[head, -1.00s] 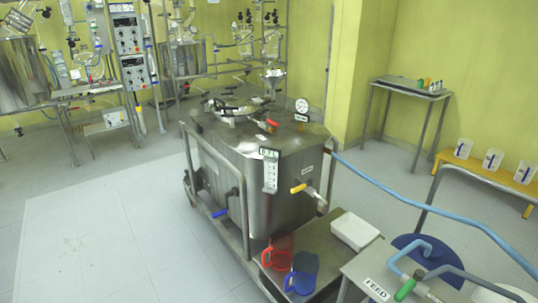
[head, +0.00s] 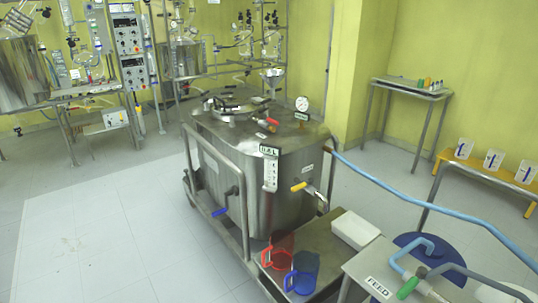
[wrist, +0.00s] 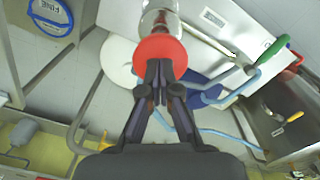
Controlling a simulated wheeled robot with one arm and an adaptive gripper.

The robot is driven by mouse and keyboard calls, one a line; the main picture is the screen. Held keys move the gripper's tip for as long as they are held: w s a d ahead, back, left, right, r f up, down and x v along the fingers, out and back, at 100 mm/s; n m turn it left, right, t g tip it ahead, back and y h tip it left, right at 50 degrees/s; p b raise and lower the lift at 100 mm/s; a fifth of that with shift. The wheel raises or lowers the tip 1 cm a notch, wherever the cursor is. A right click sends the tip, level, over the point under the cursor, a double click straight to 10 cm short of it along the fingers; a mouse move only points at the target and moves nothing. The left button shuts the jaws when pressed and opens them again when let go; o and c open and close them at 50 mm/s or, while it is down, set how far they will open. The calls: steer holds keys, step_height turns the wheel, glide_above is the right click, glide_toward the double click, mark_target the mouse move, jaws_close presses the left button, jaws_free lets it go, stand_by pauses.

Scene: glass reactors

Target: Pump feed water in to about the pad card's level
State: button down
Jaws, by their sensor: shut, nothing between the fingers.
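My gripper (wrist: 158,68) shows only in the wrist view. Its fingers are closed together, empty, at the edge of a round red knob (wrist: 160,50) below a clear glass-like part. I cannot tell whether they touch it. The steel tank (head: 240,150) stands mid-room in the head view. On its front is a small display (head: 269,151) above a white marked card (head: 271,177); both are too small to read surely. A light blue hose (head: 400,190) runs from the tank to the bench with the FEED label (head: 376,288) and a green-handled valve (head: 407,289).
Red (head: 277,257) and blue (head: 302,275) jugs and a white box (head: 355,230) sit on the low shelf before the tank. A yellow valve handle (head: 299,187) projects above it. Left floor is clear.

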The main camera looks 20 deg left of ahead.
steer(key=shift+f+b, duration=1.1)
steer(key=shift+f, duration=1.4)
steer(key=shift+r, duration=0.1)
steer(key=shift+r+p, duration=1.8)
steer(key=shift+r, duration=2.8)
steer(key=shift+f, duration=0.1)
steer(key=shift+f+b, duration=2.4)
steer(key=shift+f, duration=2.35)
steer(key=shift+r+p, duration=2.05)
steer(key=shift+r, duration=2.85)
steer(key=shift+f, duration=0.15)
